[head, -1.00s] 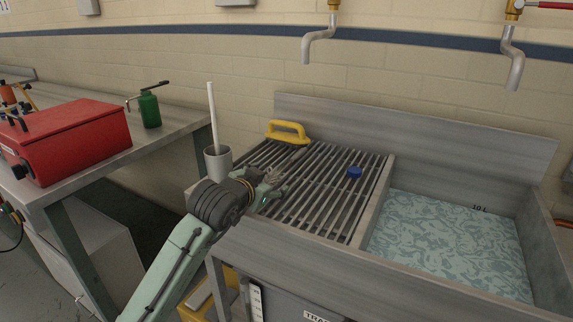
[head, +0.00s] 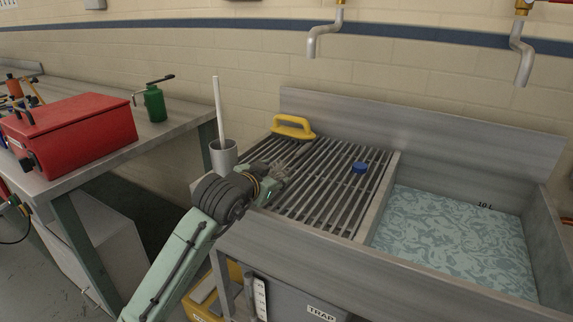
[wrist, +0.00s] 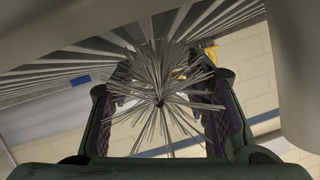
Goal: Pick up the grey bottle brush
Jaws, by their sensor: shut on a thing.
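The grey bottle brush shows in the wrist view as a burst of stiff grey bristles (wrist: 160,84), seen nearly end-on between my two dark fingers. My gripper (wrist: 160,110) is shut on it. In the head view my gripper (head: 284,174) is low over the left part of the slatted rack (head: 325,205). There the brush is small and hard to tell from the fingers and slats. I cannot tell whether the brush touches the rack.
A grey cup (head: 223,158) with a white stick (head: 217,105) stands close behind my wrist. A yellow-handled tool (head: 293,127) and a blue cap (head: 360,167) lie on the rack. A water-filled basin (head: 450,240) is right. A red box (head: 70,135) and green can (head: 154,103) stand left.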

